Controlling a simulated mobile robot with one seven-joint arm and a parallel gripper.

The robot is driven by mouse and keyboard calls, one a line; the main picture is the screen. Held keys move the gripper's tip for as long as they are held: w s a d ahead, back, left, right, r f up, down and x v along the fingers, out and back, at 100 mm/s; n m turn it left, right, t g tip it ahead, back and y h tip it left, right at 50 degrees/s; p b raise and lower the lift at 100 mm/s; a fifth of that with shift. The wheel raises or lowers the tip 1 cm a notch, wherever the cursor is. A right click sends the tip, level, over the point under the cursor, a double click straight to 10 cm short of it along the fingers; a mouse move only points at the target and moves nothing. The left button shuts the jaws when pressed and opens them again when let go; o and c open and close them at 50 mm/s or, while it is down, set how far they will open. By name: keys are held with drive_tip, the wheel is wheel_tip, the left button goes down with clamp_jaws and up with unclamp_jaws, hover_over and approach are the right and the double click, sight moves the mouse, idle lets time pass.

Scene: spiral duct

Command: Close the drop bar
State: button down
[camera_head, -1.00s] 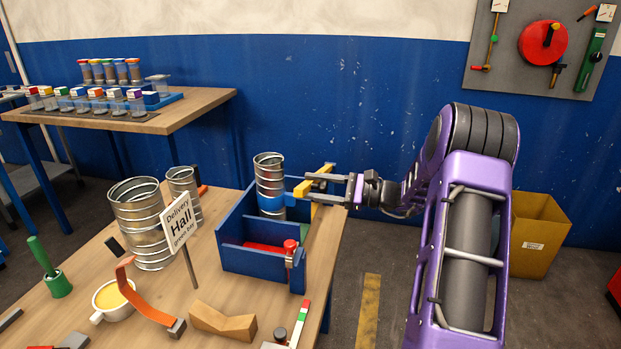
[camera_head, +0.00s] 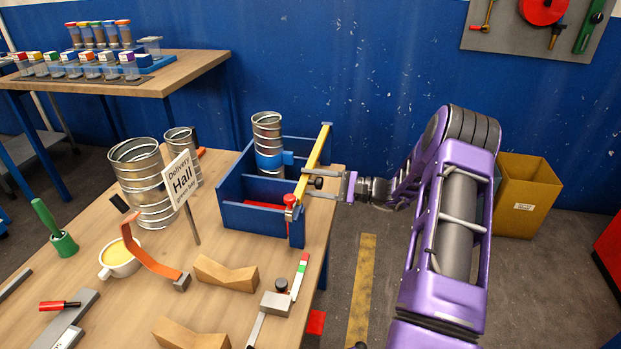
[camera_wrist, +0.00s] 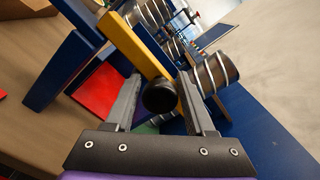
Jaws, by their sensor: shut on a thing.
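The yellow drop bar (camera_head: 316,158) runs along the right side of the blue crate-like holder (camera_head: 255,217), its near end close to a red-topped post (camera_head: 291,202). Whether the bar is fully seated there I cannot tell. My gripper (camera_head: 311,185) reaches in from the right and is shut on the bar's black knob (camera_head: 319,183). In the wrist view, the black knob (camera_wrist: 160,97) sits between the fingers of my gripper (camera_wrist: 160,82), with the yellow bar (camera_wrist: 140,45) behind it. A spiral duct piece (camera_head: 267,135) with a blue band stands upright in the holder.
More spiral ducts (camera_head: 147,190) and a sign (camera_head: 181,181) stand left of the holder. A yellow-filled cup (camera_head: 119,262), an orange curved tool (camera_head: 151,258) and wooden V-blocks (camera_head: 226,273) lie in front. A yellow bin (camera_head: 526,205) stands on the floor at right.

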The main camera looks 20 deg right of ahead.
drive_tip(key=shift+s+f, duration=0.2)
drive_tip(key=shift+f, duration=0.35)
drive_tip(key=shift+c, duration=2.3)
unclamp_jaws()
drive_tip(key=shift+w+r, duration=0.15)
drive_tip(key=shift+d, duration=0.15)
drive_tip(key=shift+d, duration=0.2)
drive_tip(key=v, duration=1.6)
drive_tip(key=shift+s+d+r+p, duration=0.15)
drive_tip(key=shift+s+d+p, duration=0.05)
drive_tip(key=shift+s+p, duration=0.2)
